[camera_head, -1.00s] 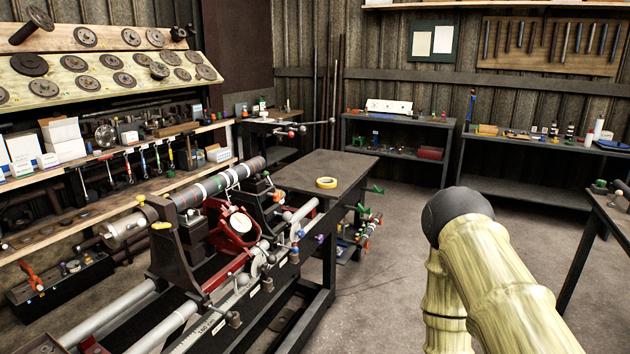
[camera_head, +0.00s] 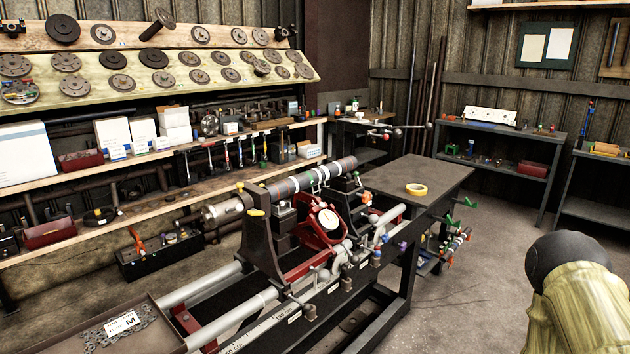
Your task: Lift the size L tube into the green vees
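A dark tube (camera_head: 312,178) with white, red and green bands lies across the lathe (camera_head: 262,250), above a red dial-gauge frame (camera_head: 318,228). I cannot read a size mark on it. Small green vee-like brackets (camera_head: 449,222) stick out at the right side of the dark table, low down. Several short rods or tubes with coloured ends (camera_head: 456,241) sit on a rack just below them, too small to tell sizes. My gripper is not in view; only a pale yellow link of my arm with a dark cap shows at the lower right.
A dark table (camera_head: 405,178) with a yellow tape roll (camera_head: 416,190) adjoins the lathe. A tray (camera_head: 110,340) with a card marked M (camera_head: 125,322) is at the lower left. Shelves with discs and boxes line the left wall. The floor (camera_head: 490,270) at right is clear.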

